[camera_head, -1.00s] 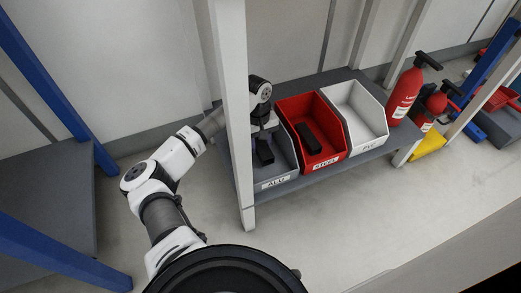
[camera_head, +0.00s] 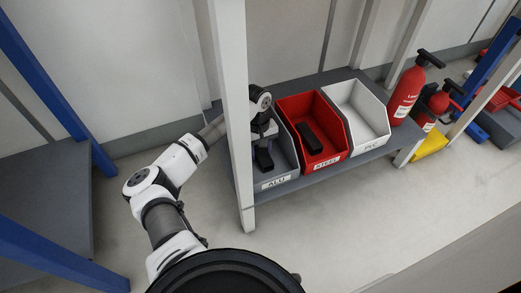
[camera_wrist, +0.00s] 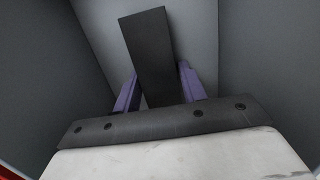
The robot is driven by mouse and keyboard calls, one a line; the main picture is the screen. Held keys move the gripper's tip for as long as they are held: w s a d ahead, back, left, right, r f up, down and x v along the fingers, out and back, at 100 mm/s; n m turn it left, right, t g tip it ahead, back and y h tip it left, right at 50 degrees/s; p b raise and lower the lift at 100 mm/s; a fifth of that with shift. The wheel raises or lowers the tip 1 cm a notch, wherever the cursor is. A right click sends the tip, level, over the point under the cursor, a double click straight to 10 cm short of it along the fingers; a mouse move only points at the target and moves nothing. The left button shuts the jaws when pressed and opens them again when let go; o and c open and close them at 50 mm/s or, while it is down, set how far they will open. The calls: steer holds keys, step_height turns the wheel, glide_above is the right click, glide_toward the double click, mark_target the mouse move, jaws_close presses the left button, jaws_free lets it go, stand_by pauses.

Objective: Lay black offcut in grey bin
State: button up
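The black offcut (camera_head: 263,160) is inside the grey bin (camera_head: 277,182) labelled ALU, the leftmost of three bins. My gripper (camera_head: 269,138) reaches down into this bin from behind the white post. In the wrist view, the offcut (camera_wrist: 150,55) extends away from between the purple fingers of my gripper (camera_wrist: 160,72), slightly tilted in the picture. A gap shows beside the left finger, and the fingers look apart around the offcut. The near end of the offcut is hidden by the gripper body. Grey bin walls (camera_wrist: 265,60) surround it.
The red STEEL bin (camera_head: 328,161) beside it holds another black piece (camera_head: 310,138). A white bin (camera_head: 372,143) stands further right, then red fire extinguishers (camera_head: 407,92). A white post (camera_head: 236,110) rises close to my forearm. The floor in front is clear.

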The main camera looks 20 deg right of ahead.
steer(key=shift+o, duration=1.4)
step_height(320, 180, up, 13)
steer(key=w+p, duration=0.1)
steer(key=p, duration=0.3)
steer(key=shift+w+p, duration=0.3)
steer(key=shift+p, duration=0.1)
